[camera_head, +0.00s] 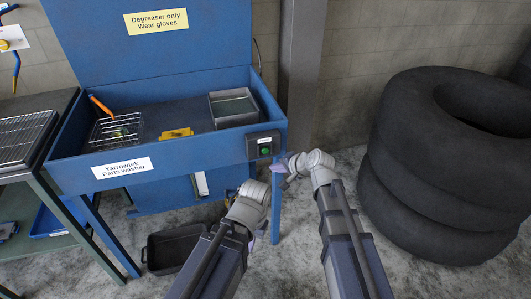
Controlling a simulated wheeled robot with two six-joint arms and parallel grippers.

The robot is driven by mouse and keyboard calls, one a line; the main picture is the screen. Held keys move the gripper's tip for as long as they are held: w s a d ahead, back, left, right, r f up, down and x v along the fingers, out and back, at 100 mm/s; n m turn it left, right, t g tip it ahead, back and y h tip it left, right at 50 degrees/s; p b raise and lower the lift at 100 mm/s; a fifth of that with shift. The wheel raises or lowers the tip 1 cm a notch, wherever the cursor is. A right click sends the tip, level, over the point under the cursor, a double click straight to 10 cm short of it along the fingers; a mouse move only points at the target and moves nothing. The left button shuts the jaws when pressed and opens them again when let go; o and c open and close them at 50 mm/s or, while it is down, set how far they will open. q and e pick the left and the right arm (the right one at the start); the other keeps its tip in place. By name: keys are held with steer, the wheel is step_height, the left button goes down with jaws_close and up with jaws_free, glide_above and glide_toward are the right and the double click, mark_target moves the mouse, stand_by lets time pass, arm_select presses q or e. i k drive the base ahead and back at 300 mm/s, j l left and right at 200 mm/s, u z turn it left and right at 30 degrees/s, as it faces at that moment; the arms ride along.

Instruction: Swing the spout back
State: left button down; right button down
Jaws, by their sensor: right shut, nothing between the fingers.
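The blue parts washer (175,153) stands ahead with its lid raised. A thin dark curved tube (258,52) rises at its back right corner; I cannot tell whether it is the spout, and no other spout shows clearly. My right gripper (279,167) is shut and empty, just below and right of the switch box (264,146) with a green button. I cannot tell whether it touches the washer. My left arm's wrist (248,208) is low in front of the washer; its gripper (257,237) is mostly hidden behind it.
A wire basket (115,130) with an orange-handled tool, a yellow item (176,133) and a grey tray (233,107) are in the washer. A black bin (172,250) is on the floor. Stacked tyres (440,150) stand right, a rack bench (25,140) left.

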mark_target(92, 98)
steer(key=u, duration=1.25)
